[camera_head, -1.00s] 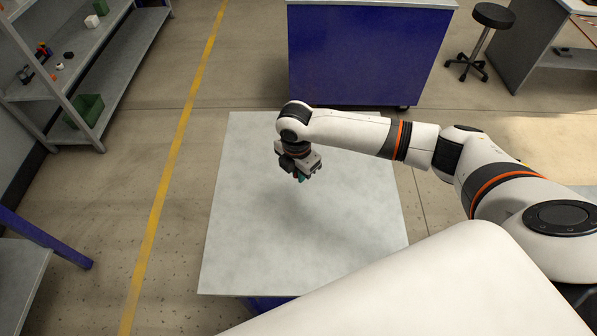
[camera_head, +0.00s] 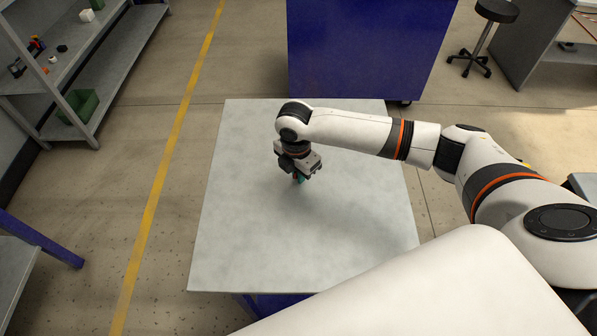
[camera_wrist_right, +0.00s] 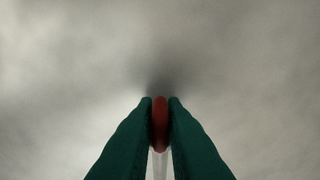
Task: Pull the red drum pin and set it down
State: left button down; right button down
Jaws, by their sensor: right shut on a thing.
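The red drum pin (camera_wrist_right: 160,125) shows in the right wrist view as a red rounded end, with a pale shaft running down below it. The two green fingers of my right gripper (camera_wrist_right: 160,103) are closed on it from both sides. In the head view my right gripper (camera_head: 299,180) points down over the middle of the grey table (camera_head: 245,240). Only a small trace of red shows at its fingertips there. A soft shadow lies close by on the tabletop; I cannot tell whether the pin touches it. My left gripper is not in view.
The tabletop around the gripper is bare. A blue cabinet (camera_head: 370,50) stands behind the table, with a black stool (camera_head: 497,12) to its right. A shelf rack (camera_head: 90,75) with small items and a green bin (camera_head: 77,107) stands at the far left.

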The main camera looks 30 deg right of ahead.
jog(key=c, duration=2.1)
grip_release()
jog(key=shift+o, duration=0.2)
jog(key=shift+a, duration=0.1)
jog(key=shift+f+h+p, duration=0.15)
jog(key=shift+h+p, duration=0.15)
jog(key=shift+h, duration=0.1)
jog(key=shift+f, duration=0.1)
jog(key=shift+s+f, duration=0.15)
